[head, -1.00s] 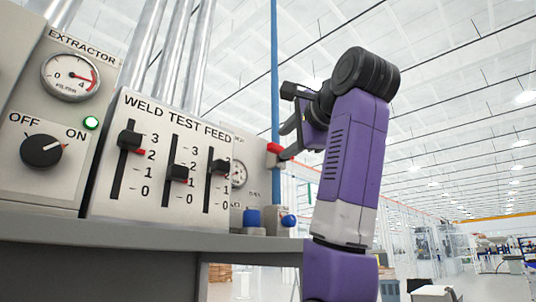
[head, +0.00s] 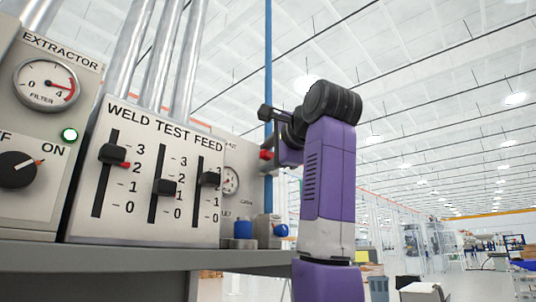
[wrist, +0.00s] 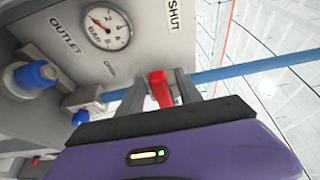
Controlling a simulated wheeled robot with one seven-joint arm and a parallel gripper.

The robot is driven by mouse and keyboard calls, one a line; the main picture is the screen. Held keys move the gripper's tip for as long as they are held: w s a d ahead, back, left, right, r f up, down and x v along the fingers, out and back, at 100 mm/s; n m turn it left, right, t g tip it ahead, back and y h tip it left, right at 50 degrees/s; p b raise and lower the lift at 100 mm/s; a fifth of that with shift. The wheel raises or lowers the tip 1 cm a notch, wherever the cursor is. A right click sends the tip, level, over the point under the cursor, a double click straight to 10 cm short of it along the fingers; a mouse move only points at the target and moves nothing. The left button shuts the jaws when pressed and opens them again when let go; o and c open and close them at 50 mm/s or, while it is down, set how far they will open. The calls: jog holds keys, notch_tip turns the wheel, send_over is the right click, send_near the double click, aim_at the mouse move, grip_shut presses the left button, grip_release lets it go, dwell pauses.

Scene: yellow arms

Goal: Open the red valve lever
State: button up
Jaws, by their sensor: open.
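The red valve lever (head: 266,154) is partly in view beside the blue vertical pipe (head: 268,60), right of the weld test feed panel. In the wrist view the red lever (wrist: 160,89) lies between my gripper's two grey fingers, near the words OPEN and SHUT. My gripper (wrist: 160,84) is open around the lever, with a finger on each side. I cannot tell whether either finger touches it. In the head view my gripper (head: 268,140) is seen from the side, and its fingers partly hide the valve.
A pressure gauge (wrist: 106,28) and a blue outlet fitting (wrist: 36,75) sit beside the valve. The weld test feed panel (head: 145,205) has several black sliders. The bench edge (head: 150,257) runs below. Open hall lies to the right.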

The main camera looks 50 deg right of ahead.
grip_shut()
dwell(1.4)
